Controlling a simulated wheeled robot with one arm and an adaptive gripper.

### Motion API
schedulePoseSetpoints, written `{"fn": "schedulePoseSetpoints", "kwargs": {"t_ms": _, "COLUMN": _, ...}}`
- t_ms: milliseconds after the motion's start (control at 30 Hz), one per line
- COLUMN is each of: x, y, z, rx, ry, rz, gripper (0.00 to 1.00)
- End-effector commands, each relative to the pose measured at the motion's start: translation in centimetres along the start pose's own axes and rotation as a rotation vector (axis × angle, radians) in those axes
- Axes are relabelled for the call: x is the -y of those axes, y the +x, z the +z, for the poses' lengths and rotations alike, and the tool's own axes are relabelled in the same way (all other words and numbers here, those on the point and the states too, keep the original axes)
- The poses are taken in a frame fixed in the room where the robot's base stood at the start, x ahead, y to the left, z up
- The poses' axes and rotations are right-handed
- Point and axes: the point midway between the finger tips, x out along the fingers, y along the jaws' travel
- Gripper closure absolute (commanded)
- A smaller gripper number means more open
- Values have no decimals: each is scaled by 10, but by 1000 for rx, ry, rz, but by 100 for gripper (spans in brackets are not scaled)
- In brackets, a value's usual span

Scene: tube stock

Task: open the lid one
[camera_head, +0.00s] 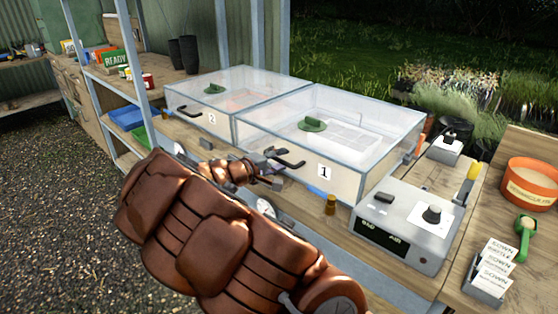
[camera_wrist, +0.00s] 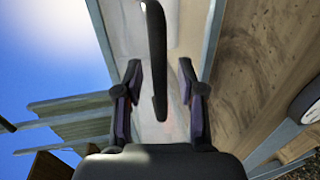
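Lid one (camera_head: 375,110) is a clear, shallow cover on the right-hand box, which bears a white label "1" (camera_head: 324,172). The lid looks shut. Its black bar handle (camera_head: 291,161) is on the front, left of the label. My gripper (camera_head: 273,164) is at the handle's left end. In the wrist view the handle (camera_wrist: 156,40) stands between the two dark fingers of my gripper (camera_wrist: 160,78), with a gap visible on each side. The fingers are open. In the head view my brown arm hides part of the bench front.
A second clear-lidded box labelled "2" (camera_head: 211,118) adjoins on the left. A grey device with a knob (camera_head: 405,225) stands to the right, with a small amber bottle (camera_head: 331,204) near it. An orange pot (camera_head: 532,183) is at far right. A shelf post (camera_head: 139,75) rises at left.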

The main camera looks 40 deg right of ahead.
Motion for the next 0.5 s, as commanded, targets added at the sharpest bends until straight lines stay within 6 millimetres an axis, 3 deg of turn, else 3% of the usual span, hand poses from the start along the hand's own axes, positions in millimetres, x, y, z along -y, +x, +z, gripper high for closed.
{"fn": "schedulePoseSetpoints", "kwargs": {"t_ms": 33, "x": 0, "y": 0, "z": 0, "rx": 0, "ry": 0, "rz": 0, "gripper": 64}}
{"fn": "schedulePoseSetpoints", "kwargs": {"t_ms": 367, "x": 0, "y": 0, "z": 0, "rx": 0, "ry": 0, "rz": 0, "gripper": 98}}
{"fn": "schedulePoseSetpoints", "kwargs": {"t_ms": 500, "x": 0, "y": 0, "z": 0, "rx": 0, "ry": 0, "rz": 0, "gripper": 100}}
